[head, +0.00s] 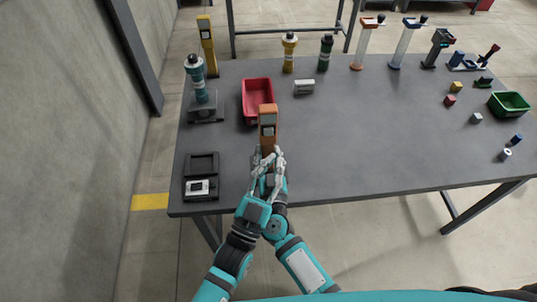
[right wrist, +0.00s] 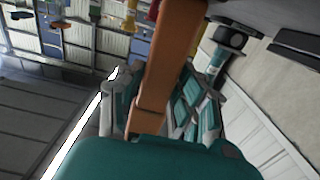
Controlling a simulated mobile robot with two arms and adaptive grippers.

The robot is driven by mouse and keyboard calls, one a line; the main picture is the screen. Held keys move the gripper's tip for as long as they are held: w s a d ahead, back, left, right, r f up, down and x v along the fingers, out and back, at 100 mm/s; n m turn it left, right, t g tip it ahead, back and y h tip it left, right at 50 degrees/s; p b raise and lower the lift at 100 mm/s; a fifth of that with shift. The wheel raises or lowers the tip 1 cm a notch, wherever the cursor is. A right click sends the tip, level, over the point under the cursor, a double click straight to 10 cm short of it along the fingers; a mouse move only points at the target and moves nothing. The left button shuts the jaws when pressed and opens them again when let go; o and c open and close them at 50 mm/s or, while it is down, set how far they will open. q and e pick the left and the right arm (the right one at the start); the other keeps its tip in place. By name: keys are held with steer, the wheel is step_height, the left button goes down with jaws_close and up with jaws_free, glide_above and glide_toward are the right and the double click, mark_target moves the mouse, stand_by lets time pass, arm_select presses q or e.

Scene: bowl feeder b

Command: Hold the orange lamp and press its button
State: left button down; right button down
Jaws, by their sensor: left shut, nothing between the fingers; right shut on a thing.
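The orange lamp (head: 267,113) stands upright in the head view, raised over the front part of the table, with a small grey panel on its upper part. Its orange body also crosses the right wrist view (right wrist: 168,75). My right gripper (head: 274,158) is shut on the lamp's lower part. My left gripper (head: 260,160) is shut and empty, close beside the right one at the lamp's lower end. The two grippers overlap in the head view, so I cannot tell whether they touch. I cannot make out the button.
A red bin (head: 257,88) is just behind the lamp on the grey table (head: 370,140). A dark open case (head: 202,165) lies at the left front. A teal bottle-like item (head: 198,85) stands behind it. Several small blocks and a green bin (head: 509,104) are at right. The table's middle is clear.

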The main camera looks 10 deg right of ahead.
steer(key=c, duration=0.8)
jaws_free()
steer(key=shift+f, duration=0.1)
steer(key=shift+s, duration=0.1)
steer(key=s, duration=0.7)
steer(key=shift+s, duration=0.4)
steer(key=shift+s+p, duration=0.85)
steer(key=shift+s, duration=3.15)
